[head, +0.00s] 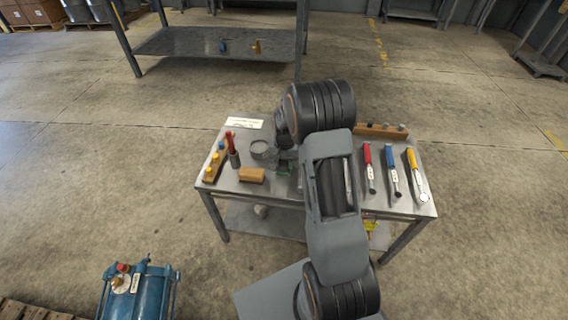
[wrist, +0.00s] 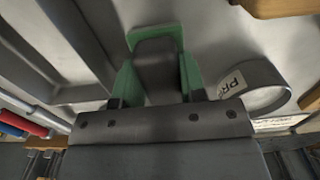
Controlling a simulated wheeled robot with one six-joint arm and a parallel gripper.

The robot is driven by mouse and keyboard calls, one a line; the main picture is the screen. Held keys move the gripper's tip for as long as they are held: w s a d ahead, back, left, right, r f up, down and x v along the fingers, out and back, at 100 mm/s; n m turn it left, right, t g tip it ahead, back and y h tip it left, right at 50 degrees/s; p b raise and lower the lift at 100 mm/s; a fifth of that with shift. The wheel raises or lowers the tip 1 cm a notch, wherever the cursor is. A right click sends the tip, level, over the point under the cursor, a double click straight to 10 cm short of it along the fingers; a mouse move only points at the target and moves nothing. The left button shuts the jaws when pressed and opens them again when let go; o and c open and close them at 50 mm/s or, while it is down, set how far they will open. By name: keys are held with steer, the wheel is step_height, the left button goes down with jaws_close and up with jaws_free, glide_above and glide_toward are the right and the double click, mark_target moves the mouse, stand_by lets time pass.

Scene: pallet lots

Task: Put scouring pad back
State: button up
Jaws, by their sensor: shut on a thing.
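In the head view my gripper (head: 284,158) points down, low over the middle of the metal workbench (head: 225,187). A bit of the green pad (head: 283,170) shows just under it. My arm hides much of the bench middle. I cannot tell whether the pad touches the bench top.
A round grey container (head: 262,150), a tan block (head: 251,175), a red-handled tool (head: 231,142) and a wooden rack (head: 213,165) stand left of my gripper. Red, blue and yellow-handled tools (head: 391,170) lie at the right. A white card (head: 243,123) lies at the back.

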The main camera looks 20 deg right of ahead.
steer(key=shift+f, duration=0.15)
steer(key=o, duration=0.9)
step_height(320, 180, up, 11)
steer(key=p, duration=0.4)
steer(key=s+a+r+n+t, duration=0.1)
steer(key=s+a+r+n, duration=0.2)
steer(key=s+a+r, duration=0.45)
steer(key=s+a+r+n, duration=0.1)
steer(key=s, duration=0.3)
steer(key=s+r+n+t, duration=0.1)
steer(key=s, duration=0.3)
steer(key=s+a+r+n+t, duration=0.1)
steer(key=s+r, duration=0.1)
steer(key=s, duration=0.2)
steer(key=shift+s+a+n, duration=0.35)
steer(key=shift+s+n, duration=0.05)
